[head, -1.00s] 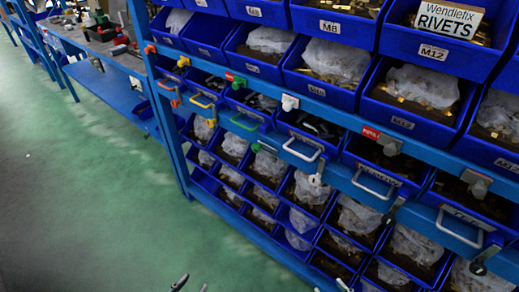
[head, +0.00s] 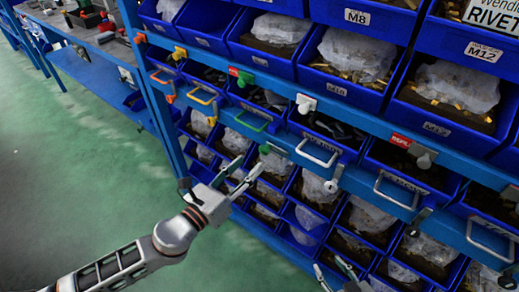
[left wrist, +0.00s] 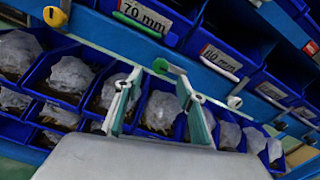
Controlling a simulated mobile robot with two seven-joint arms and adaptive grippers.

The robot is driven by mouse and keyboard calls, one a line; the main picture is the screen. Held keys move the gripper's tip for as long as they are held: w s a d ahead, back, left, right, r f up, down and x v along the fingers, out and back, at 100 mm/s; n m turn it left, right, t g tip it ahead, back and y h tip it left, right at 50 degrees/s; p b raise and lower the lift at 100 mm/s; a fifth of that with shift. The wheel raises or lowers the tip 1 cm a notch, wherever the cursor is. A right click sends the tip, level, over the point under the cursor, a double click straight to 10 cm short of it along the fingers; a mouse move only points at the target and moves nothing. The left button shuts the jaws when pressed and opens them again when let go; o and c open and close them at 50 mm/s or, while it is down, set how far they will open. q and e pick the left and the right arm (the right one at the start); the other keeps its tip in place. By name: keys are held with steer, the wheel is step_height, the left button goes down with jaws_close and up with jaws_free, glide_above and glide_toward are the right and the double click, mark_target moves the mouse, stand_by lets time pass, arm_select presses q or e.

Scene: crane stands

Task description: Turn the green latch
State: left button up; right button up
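A green latch (head: 265,149) sits on the lower blue rail, beneath a drawer with a green handle (head: 248,122). In the left wrist view the green latch (left wrist: 162,66) lies just beyond and between the fingertips, with the green handle (left wrist: 137,20) above it. My left gripper (head: 249,165) is open and empty, just below and left of the latch; it also shows open in the left wrist view (left wrist: 159,88). I see no clear contact. Another green latch (head: 238,73) sits on the upper rail. My right gripper (head: 331,266) is open and empty at the bottom edge.
A white latch (head: 331,186) and white handle (head: 317,152) are to the right. A yellow handle (head: 203,95) is to the left. Blue bins with bagged parts (head: 235,141) fill the rack below the rail. The green floor (head: 90,190) at left is clear.

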mark_target(263, 152)
arm_select(q)
steer(key=x, duration=0.7)
steer(key=shift+d, duration=0.1)
steer(key=c, duration=1.1)
